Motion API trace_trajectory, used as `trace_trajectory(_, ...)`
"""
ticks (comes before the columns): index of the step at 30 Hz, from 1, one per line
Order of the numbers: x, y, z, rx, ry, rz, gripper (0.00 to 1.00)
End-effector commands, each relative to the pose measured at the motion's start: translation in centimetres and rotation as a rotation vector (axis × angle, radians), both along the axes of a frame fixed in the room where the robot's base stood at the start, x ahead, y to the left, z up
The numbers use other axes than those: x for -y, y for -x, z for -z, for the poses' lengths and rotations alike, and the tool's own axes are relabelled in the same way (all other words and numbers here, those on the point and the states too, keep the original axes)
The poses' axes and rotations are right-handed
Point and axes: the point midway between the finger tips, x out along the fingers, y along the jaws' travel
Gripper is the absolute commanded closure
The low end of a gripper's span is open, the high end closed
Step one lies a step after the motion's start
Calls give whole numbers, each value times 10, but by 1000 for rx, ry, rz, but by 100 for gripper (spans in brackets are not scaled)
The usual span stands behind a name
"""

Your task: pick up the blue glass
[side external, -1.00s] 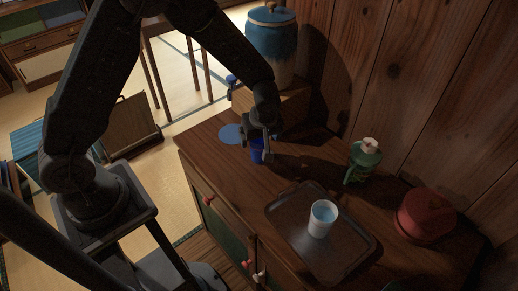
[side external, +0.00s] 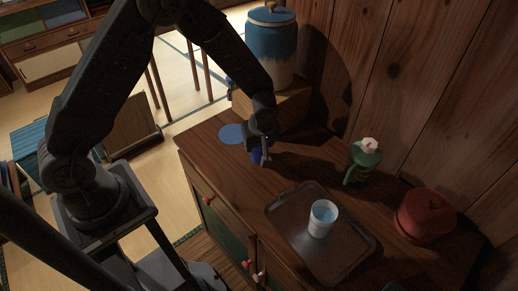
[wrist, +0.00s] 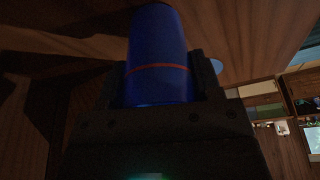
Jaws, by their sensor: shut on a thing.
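The blue glass (wrist: 158,50) has a thin red band and stands out between my gripper's fingers in the wrist view. In the side view only a small part of the blue glass (side external: 256,157) shows. My gripper (side external: 262,150) is shut on it and hides much of it. It is over the wooden cabinet top, near the blue round mat. I cannot tell from the side view whether the glass touches the cabinet top. My gripper also shows in the wrist view (wrist: 160,95).
A dark tray (side external: 290,222) holds a white cup (side external: 322,218) with blue inside. A blue and white dispenser (side external: 270,45) stands on a wooden box (side external: 292,105). A blue round mat (side external: 231,134) lies on the cabinet top (side external: 205,150).

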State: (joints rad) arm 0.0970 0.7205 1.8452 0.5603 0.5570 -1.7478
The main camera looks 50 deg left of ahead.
Motion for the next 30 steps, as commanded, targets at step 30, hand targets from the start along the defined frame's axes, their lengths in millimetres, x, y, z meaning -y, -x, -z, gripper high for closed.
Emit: trace_trajectory(30, -1, 1, -98, 2, -1, 46, 68)
